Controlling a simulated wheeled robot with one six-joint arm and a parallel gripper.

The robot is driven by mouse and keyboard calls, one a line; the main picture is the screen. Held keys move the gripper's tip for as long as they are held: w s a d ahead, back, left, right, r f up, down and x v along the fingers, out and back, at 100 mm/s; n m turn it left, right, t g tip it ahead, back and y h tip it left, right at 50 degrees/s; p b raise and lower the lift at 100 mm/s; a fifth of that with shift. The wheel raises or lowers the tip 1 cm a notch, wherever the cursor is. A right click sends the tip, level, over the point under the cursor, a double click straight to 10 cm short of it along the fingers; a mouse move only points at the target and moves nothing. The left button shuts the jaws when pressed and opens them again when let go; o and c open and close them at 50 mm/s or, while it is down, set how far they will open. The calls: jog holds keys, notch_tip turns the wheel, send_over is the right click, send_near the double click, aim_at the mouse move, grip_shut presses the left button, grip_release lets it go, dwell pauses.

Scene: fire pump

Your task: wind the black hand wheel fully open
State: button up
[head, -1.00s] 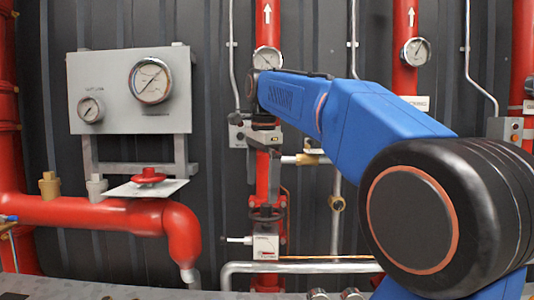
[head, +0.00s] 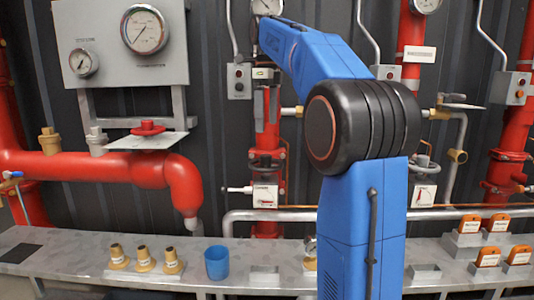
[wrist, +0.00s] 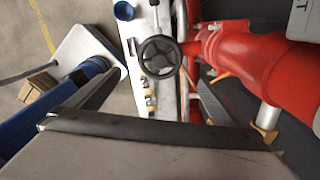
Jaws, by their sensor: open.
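The black hand wheel (wrist: 160,56) shows whole in the wrist view, a round rim with spokes, joined to red pipework on its right. In the head view a dark wheel (head: 266,158) sits on the red vertical pipe, seen nearly edge-on. My gripper (head: 266,104) is above it in the head view, fingers pointing down in front of the pipe. In the wrist view my gripper (wrist: 158,98) shows as two dark fingers spread wide, with the wheel beyond the gap between them. The gripper is open, empty and apart from the wheel.
A red hand wheel (head: 147,128) is on the left pipe under the gauge panel (head: 120,45). A grey shelf (head: 60,262) below bears brass nozzles (head: 143,259), a blue cup (head: 217,263) and orange blocks (head: 497,223). A silver pipe (head: 270,215) runs above the shelf.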

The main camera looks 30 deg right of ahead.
aim_at(267, 155)
notch_tip(267, 155, down, 13)
jog(key=shift+r, duration=0.2)
dwell(0.3)
